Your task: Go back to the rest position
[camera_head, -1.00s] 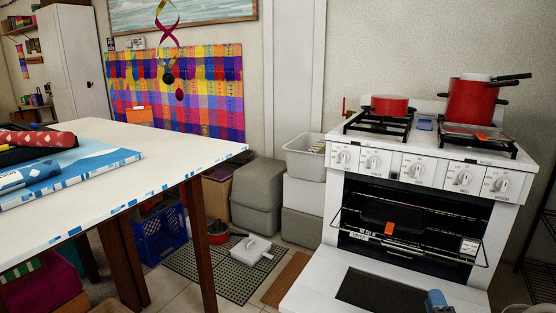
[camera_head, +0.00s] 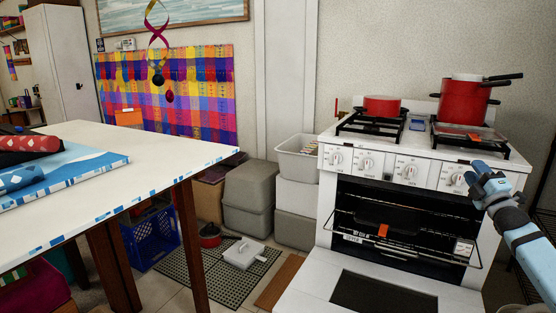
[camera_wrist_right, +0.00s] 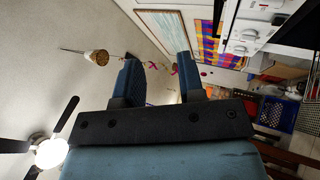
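My right gripper (camera_head: 487,180), blue with a dark wrist band, is raised at the right of the head view, in front of the stove's right side. In the right wrist view its two blue fingers (camera_wrist_right: 157,72) stand apart with nothing between them. My right arm comes in from the lower right. My left gripper is not in view.
A white stove (camera_head: 395,172) with its oven door (camera_head: 330,280) down stands close by; red pots (camera_head: 466,100) sit on top. A white table (camera_head: 130,180) is at left. Grey crates (camera_head: 250,195) and a blue crate (camera_head: 150,240) stand behind.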

